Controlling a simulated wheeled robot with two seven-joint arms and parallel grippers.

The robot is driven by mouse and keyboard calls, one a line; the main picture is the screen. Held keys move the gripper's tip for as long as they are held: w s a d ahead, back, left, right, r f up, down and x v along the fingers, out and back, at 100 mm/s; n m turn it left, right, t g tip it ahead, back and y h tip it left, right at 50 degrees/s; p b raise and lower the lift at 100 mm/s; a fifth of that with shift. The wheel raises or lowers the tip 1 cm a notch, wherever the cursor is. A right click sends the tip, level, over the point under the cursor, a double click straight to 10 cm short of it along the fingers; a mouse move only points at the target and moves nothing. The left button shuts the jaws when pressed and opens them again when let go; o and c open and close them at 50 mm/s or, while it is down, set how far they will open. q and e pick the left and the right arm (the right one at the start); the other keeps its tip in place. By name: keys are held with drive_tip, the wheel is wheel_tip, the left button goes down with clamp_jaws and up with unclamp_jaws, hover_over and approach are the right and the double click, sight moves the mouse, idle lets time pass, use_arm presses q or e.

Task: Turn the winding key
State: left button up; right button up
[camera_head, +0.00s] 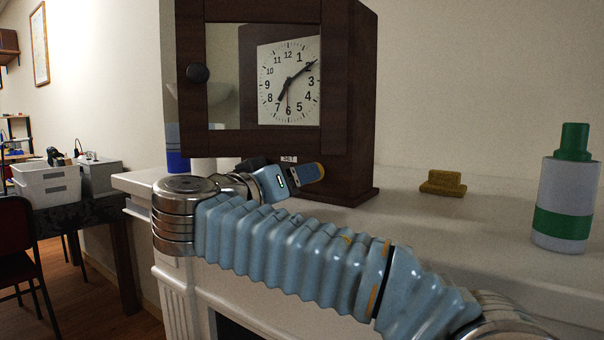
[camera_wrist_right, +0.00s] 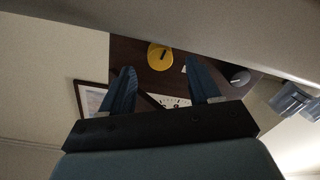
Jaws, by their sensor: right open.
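The dark wooden clock (camera_head: 361,90) stands on the mantel with its glass-fronted door (camera_head: 192,110) facing me; the white dial (camera_head: 288,80) shows through the glass. My right gripper (camera_head: 292,180) is low in front of the clock, near the door's bottom edge. In the right wrist view, my open right gripper (camera_wrist_right: 162,66) has a blue finger on each side of a round yellow piece with a dark slot (camera_wrist_right: 160,57) on dark wood. The piece lies beyond the fingertips; I cannot tell if it is the winding key. Contact cannot be judged. My left gripper is out of view.
A small yellow stepped block (camera_head: 442,183) and a white bottle with a green cap (camera_head: 567,195) stand on the mantel (camera_head: 480,220) at right. The mantel between block and bottle is clear.

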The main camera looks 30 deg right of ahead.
drive_tip(key=shift+x, duration=1.85)
drive_tip(key=c, duration=1)
drive_tip(key=shift+f+m+b, duration=0.25)
drive_tip(key=shift+m+b, duration=0.25)
drive_tip(key=shift+b, duration=0.3)
drive_tip(key=shift+c, duration=0.2)
drive_tip(key=m+b, duration=0.2)
drive_tip(key=shift+b, duration=0.3)
drive_tip(key=shift+a+r+m+b, duration=0.1)
drive_tip(key=shift+m+b, duration=1)
drive_tip(key=shift+b, duration=0.05)
drive_tip(key=shift+r+m+b, duration=0.1)
drive_tip(key=shift+m+b, duration=0.2)
drive_tip(key=shift+m, duration=0.2)
